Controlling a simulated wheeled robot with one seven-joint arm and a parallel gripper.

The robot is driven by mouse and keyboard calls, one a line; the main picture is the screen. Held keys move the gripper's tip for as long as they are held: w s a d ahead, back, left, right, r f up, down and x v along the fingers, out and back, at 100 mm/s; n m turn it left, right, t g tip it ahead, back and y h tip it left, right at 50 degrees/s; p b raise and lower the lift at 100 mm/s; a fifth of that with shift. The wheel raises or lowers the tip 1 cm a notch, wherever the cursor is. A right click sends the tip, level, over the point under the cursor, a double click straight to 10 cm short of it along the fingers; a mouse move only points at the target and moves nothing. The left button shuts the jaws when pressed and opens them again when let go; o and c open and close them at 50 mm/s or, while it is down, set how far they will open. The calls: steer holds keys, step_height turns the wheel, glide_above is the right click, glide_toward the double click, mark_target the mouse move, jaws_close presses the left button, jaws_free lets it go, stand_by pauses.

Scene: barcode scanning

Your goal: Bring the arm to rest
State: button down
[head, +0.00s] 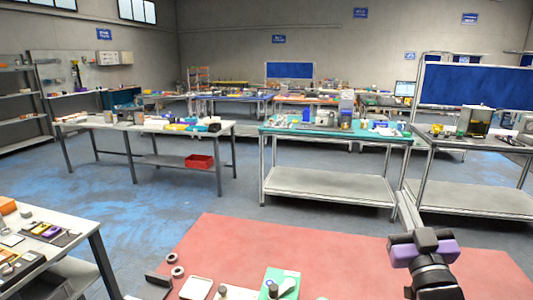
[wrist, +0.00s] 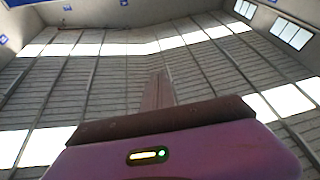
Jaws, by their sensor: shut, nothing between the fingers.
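My gripper (head: 404,196) rises from the black and purple wrist at the lower right of the head view. Its grey fingers point up, are pressed together and hold nothing. In the wrist view the shut fingers of my gripper (wrist: 158,75) stand up in the middle, above the dark bar and purple housing, against the ceiling. The arm is clear of the things on the red surface (head: 330,250) as seen in the head view.
On the near edge of the red surface are a green box (head: 283,283), a white tray (head: 196,288) and dark rings (head: 177,271). A cluttered table (head: 84,232) stands at left. Benches, such as the teal-topped one (head: 285,130), stand farther back. Blue floor (head: 130,190) between is clear.

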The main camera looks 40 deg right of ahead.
steer(key=s+a+f+n+t+y, duration=0.1)
steer(key=s+a+f+n+y, duration=0.25)
steer(key=a+f+y, duration=0.55)
steer(key=s+a+f+n+t+y, duration=0.2)
steer(key=a+f+n+y, duration=0.15)
steer(key=a, duration=0.95)
steer(key=s+a+f+g+y, duration=0.1)
steer(key=s+a+f+g, duration=0.1)
steer(key=s+a+f, duration=0.3)
steer(key=s+a+f+m+g+y, duration=0.1)
steer(key=s+a+f+g, duration=0.2)
steer(key=s+a+f, duration=0.3)
steer(key=s+b, duration=0.1)
steer(key=s, duration=0.3)
steer(key=shift+s+a+f, duration=0.15)
steer(key=shift+s+a, duration=0.15)
